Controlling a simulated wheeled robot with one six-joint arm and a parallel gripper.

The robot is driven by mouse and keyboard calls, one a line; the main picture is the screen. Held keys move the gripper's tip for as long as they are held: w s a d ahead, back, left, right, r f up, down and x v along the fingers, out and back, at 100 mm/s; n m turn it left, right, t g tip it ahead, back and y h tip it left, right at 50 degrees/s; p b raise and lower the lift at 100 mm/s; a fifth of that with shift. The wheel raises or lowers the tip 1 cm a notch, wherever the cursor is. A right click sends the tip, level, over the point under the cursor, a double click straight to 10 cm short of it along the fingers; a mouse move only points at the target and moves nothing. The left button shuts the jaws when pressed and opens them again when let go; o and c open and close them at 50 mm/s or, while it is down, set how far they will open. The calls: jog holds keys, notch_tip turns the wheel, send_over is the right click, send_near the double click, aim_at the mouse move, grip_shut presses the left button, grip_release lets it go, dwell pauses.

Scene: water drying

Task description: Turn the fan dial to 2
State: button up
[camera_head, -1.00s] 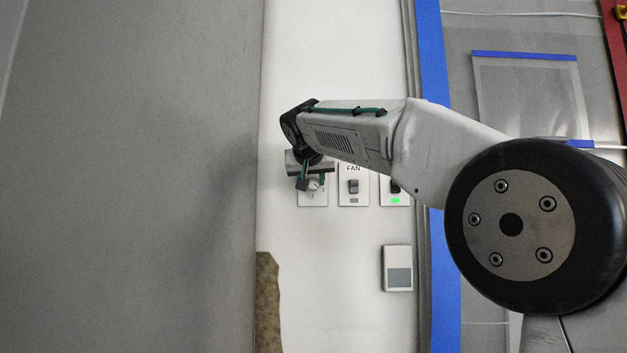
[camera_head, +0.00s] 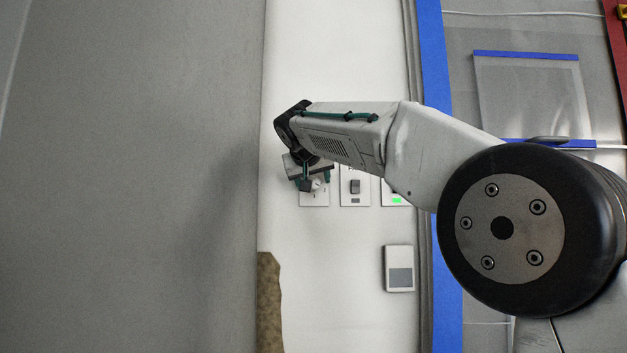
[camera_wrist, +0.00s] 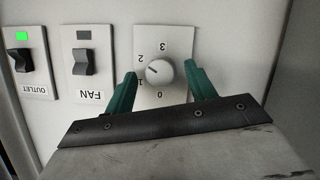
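In the head view the dial (camera_head: 317,184) is partly hidden by my gripper (camera_head: 315,183). My gripper (camera_wrist: 162,88) is open, with one green finger on each side of the dial. Both fingers stand apart from the knob in the wrist view, and nothing is held.
The FAN switch (camera_wrist: 83,62) and the OUTLET switch (camera_wrist: 21,60) with a lit green light sit beside the dial. A white box with a grey panel (camera_head: 399,268) is lower on the wall. A large grey surface (camera_head: 130,180) stands close at left.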

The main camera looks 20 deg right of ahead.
jog(key=v, duration=0.8)
dwell(0.6)
jog(key=s+f+n+g+y, duration=0.1)
jog(key=s+f+n+g, duration=0.2)
jog(key=f, duration=0.8)
jog(key=s+f+g+y, duration=0.15)
jog(key=s+f, duration=0.35)
jog(key=f, duration=0.5)
jog(key=s+d+f+g+y, duration=0.1)
jog(key=s+d+f+g, duration=0.2)
jog(key=s+f, duration=1)
jog(key=s+d+f+m+g+y, duration=0.1)
jog(key=s+d+f+g+y, duration=0.1)
jog(key=s+f, duration=1.2)
jog(key=s+d+g, duration=0.1)
jog(key=s, duration=0.6)
jog(key=shift+d, duration=0.4)
